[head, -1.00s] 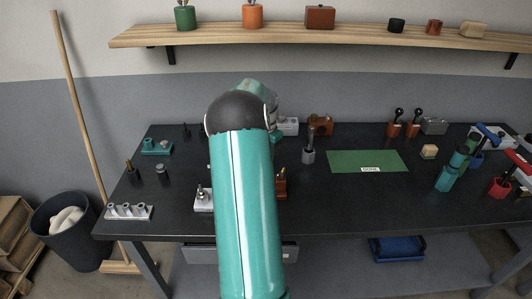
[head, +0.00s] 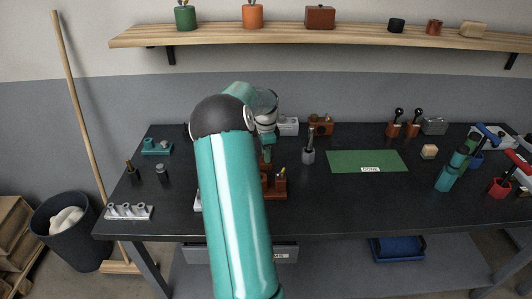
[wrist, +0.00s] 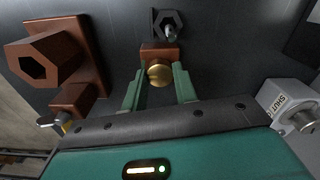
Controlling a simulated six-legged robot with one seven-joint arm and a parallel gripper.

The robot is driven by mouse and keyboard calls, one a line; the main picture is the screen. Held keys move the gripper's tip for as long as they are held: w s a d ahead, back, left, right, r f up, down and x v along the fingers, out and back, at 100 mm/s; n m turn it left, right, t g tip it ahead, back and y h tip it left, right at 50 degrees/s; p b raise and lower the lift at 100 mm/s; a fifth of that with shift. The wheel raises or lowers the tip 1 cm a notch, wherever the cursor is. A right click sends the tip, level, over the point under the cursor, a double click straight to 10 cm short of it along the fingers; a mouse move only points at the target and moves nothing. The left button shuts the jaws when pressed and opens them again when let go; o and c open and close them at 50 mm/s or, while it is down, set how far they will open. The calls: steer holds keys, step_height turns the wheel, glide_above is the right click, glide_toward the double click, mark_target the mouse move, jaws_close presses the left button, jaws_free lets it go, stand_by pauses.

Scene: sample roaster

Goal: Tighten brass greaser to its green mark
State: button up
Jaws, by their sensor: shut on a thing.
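The brass greaser (wrist: 159,74) shows in the wrist view as a round, domed brass cap on a small red-brown block (wrist: 155,52). My gripper (wrist: 159,76) has its green fingers on either side of the cap and is shut on it. In the head view my gripper (head: 266,157) points down at the red-brown fixture (head: 276,193), left of the middle of the bench. The greaser is hidden there by my arm and gripper. I cannot make out a green mark in either view.
A red-brown hex-socketed block (wrist: 40,62) stands left of my fingers in the wrist view. A grey block marked SHUT (wrist: 285,98) is at right.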

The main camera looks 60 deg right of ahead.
stand_by(0.4)
steer(key=o, duration=1)
steer(key=shift+c, duration=0.2)
step_height(320, 180, up, 14)
steer(key=shift+f, duration=0.15)
